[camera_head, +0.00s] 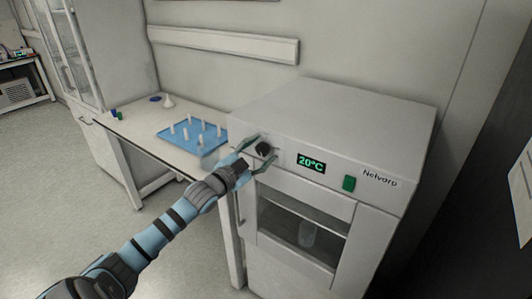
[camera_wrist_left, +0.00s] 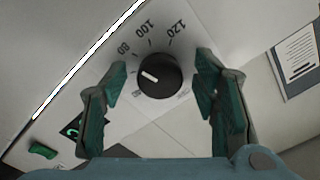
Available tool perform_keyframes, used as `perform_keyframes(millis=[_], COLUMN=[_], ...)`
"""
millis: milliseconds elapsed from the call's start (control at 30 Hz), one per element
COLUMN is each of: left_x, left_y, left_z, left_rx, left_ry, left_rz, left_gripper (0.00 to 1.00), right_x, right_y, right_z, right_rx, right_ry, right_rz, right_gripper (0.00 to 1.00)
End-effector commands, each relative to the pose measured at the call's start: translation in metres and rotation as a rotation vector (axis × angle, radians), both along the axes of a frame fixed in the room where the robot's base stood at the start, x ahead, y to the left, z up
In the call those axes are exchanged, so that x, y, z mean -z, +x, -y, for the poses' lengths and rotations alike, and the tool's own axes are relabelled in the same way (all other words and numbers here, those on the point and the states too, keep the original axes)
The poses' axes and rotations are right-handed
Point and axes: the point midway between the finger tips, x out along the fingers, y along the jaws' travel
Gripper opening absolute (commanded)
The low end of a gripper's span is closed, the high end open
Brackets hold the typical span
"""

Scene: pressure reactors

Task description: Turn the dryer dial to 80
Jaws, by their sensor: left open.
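The dryer (camera_head: 335,120) is a pale grey cabinet with a glass-windowed door. Its black round dial (camera_head: 263,149) is at the left of the front panel. In the left wrist view the dial (camera_wrist_left: 160,76) has a white pointer mark and printed numbers 80, 100 and 120 around it; other markings are hard to read. The display (camera_head: 311,163) reads 20°C in green. My left gripper (camera_head: 258,154) is open, with its green fingers on either side of the dial. In the left wrist view the fingers (camera_wrist_left: 162,88) stand apart from the dial. My right gripper is not in view.
A green switch (camera_head: 349,183) is right of the display. A glass vessel (camera_head: 307,234) shows behind the door window. On the white bench (camera_head: 133,127) to the left are a blue rack (camera_head: 183,137) with several white pegs and a white funnel-like item (camera_head: 168,101).

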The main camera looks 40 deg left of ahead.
Motion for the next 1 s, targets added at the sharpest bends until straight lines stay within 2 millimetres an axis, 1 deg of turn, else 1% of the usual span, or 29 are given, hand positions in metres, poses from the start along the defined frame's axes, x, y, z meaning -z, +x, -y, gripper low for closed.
perform_keyframes(millis=[33, 100, 133, 400, 433, 467, 600, 767, 800, 867, 900, 933, 1000], left_x=[-0.0007, -0.0009, -0.0009, -0.0009, -0.0010, -0.0010, -0.0029, -0.0012, -0.0012, -0.0012, -0.0011, -0.0011, -0.0010], left_y=[0.0004, 0.0006, 0.0006, 0.0002, 0.0002, 0.0001, 0.0000, -0.0004, -0.0004, -0.0005, -0.0006, -0.0006, -0.0007], left_z=[0.0004, 0.0008, 0.0009, 0.0005, 0.0004, 0.0004, 0.0001, -0.0003, -0.0004, -0.0005, -0.0005, -0.0005, -0.0006], left_rx=[0.000, 0.001, 0.001, 0.000, 0.000, 0.000, 0.000, -0.001, -0.001, -0.001, -0.001, -0.001, -0.001], left_ry=[0.000, -0.001, -0.001, -0.001, -0.001, -0.001, -0.056, -0.056, -0.056, -0.056, -0.056, -0.056, -0.056], left_rz=[0.000, 0.000, 0.000, 0.000, 0.000, 0.000, 0.001, 0.002, 0.002, 0.002, 0.002, 0.002, 0.002], left_gripper=[0.54, 0.54, 0.53, 0.10, 0.06, 0.06, 0.06, 0.06, 0.35, 0.45, 0.52, 0.54, 0.54], right_x=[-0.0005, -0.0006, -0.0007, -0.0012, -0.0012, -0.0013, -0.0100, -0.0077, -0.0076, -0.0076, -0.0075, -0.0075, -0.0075], right_y=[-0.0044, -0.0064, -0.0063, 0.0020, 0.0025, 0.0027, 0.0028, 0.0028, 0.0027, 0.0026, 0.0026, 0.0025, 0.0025], right_z=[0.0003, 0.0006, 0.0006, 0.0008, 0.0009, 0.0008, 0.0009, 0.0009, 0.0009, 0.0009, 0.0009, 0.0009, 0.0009], right_rx=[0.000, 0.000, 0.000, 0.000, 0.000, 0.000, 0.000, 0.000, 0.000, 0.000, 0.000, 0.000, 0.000], right_ry=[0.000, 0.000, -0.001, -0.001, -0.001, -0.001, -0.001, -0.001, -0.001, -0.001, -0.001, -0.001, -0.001], right_rz=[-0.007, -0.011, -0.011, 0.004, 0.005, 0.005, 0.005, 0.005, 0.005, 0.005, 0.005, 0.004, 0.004], right_gripper=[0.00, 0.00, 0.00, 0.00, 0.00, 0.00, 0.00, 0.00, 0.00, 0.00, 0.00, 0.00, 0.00])
